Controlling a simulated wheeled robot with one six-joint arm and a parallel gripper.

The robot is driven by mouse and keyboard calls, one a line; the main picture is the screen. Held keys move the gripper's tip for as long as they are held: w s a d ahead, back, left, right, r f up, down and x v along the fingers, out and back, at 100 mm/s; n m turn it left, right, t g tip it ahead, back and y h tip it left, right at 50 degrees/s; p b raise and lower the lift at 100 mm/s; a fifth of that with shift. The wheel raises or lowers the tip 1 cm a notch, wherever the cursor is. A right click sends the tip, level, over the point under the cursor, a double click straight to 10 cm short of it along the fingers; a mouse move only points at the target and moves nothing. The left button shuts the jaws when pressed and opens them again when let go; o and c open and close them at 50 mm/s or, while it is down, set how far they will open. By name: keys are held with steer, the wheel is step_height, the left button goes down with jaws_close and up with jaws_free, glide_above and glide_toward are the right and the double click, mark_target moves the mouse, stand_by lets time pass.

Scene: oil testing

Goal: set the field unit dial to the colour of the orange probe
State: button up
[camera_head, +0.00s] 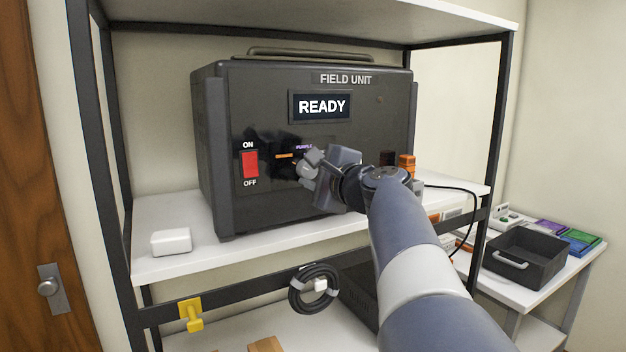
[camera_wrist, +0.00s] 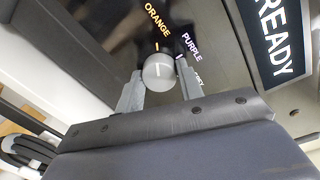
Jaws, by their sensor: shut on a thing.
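The field unit (camera_head: 225,110) is a dark box on the shelf with a screen (camera_head: 321,106) reading READY. Its round grey dial (camera_wrist: 158,72) sits between the two fingers of my gripper (camera_head: 310,163), which is shut on it. In the wrist view a pale line on the dial face points roughly at the tick by the ORANGE label (camera_wrist: 157,20). The PURPLE label (camera_wrist: 192,50) is to its right, and a further label is partly covered by a finger. In the head view my gripper hides most of the dial. An orange piece (camera_head: 407,162), perhaps the probe, stands by the unit's right side.
A red ON/OFF switch (camera_head: 250,165) is left of the dial. A small white box (camera_head: 171,242) lies on the shelf, and a coiled black cable (camera_head: 314,289) hangs below. A dark tray (camera_head: 530,258) stands on the right table beside several coloured items.

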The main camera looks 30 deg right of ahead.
stand_by(0.4)
steer(key=o, duration=1)
steer(key=s, duration=0.3)
steer(key=s+b, duration=0.1)
steer(key=s, duration=0.3)
steer(key=s+b, duration=0.1)
steer(key=s, duration=0.3)
steer(key=shift+d+r, duration=0.25)
steer(key=shift+d, duration=0.05)
steer(key=shift+w, duration=0.2)
